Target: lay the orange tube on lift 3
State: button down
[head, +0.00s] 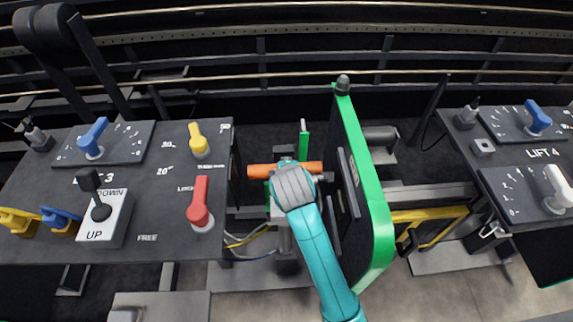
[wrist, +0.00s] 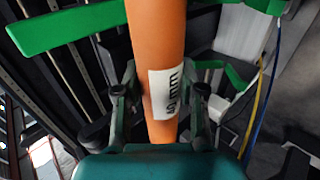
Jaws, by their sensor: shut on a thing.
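The orange tube (head: 261,171) lies roughly level across my gripper (head: 290,178) in the head view, its ends showing on both sides. In the wrist view the tube (wrist: 156,40) runs up between the two fingers, with a white printed label (wrist: 165,93) facing the camera. My gripper is shut on it. Whether the tube touches the block or the green parts is hidden. The full lift name is partly covered.
A tall green-edged plate (head: 372,200) stands close to the right of my arm. A small green upright (head: 304,142) is behind the tube. The lift 4 panel (head: 520,165) is at the far right. Cables (head: 250,238) hang below left of my gripper.

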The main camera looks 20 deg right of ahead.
jog(key=shift+f, duration=6.8)
jog(key=c, duration=0.6)
grip_release()
jog(key=v, duration=1.2)
